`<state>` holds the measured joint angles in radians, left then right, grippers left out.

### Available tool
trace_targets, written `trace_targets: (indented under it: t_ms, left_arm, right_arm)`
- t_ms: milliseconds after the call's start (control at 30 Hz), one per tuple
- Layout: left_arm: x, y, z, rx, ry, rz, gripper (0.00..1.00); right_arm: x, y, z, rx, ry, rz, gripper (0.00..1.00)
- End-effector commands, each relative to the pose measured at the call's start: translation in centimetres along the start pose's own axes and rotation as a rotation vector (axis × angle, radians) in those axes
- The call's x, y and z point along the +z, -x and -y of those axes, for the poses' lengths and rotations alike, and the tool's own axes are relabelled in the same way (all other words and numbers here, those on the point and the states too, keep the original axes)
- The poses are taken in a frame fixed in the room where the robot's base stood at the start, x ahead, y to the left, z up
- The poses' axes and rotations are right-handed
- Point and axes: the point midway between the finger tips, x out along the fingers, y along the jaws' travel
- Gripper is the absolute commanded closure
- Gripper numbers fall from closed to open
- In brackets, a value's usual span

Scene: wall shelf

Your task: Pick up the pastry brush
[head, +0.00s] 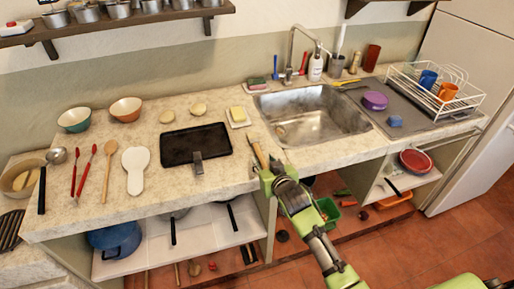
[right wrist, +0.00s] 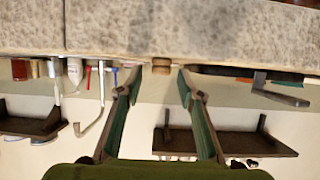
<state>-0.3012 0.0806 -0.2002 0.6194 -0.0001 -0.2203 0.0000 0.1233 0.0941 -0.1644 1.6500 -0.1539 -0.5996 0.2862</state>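A tan, wooden-looking piece (head: 259,155) lies on the counter just beyond my right gripper (head: 268,173); it may be the pastry brush, but it is too small and partly covered to be sure. In the right wrist view a short wooden end (right wrist: 161,66) shows between the spread fingertips of the right gripper (right wrist: 158,75), with gaps on both sides. The right gripper is open and holds nothing. It is at the counter's front edge, left of the sink. My left gripper is not in view.
A black tray (head: 195,145) lies left of my right gripper, and the sink (head: 312,112) is to its right. A ladle (head: 52,158), red utensils (head: 84,170) and a white spoon rest (head: 135,165) lie farther left. Open shelves (head: 195,240) are below the counter (head: 220,185).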

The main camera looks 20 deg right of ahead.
Motion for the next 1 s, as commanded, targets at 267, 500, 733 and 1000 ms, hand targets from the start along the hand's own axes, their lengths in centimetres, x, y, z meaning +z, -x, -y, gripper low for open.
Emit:
trace_targets:
  t_ms: [267,500,733,1000]
  left_arm:
    - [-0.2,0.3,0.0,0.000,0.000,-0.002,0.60]
    - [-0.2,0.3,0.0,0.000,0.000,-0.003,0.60]
    - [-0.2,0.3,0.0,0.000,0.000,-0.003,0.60]
    - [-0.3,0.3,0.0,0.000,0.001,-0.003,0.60]
  right_arm:
    - [0.0,-2.2,0.0,0.000,0.001,0.000,0.65]
    - [0.0,-2.3,0.0,0.000,0.000,0.000,0.65]
    - [0.0,-2.3,0.0,0.000,0.000,0.000,1.00]
    - [0.0,-2.2,0.0,0.000,0.000,-0.001,1.00]
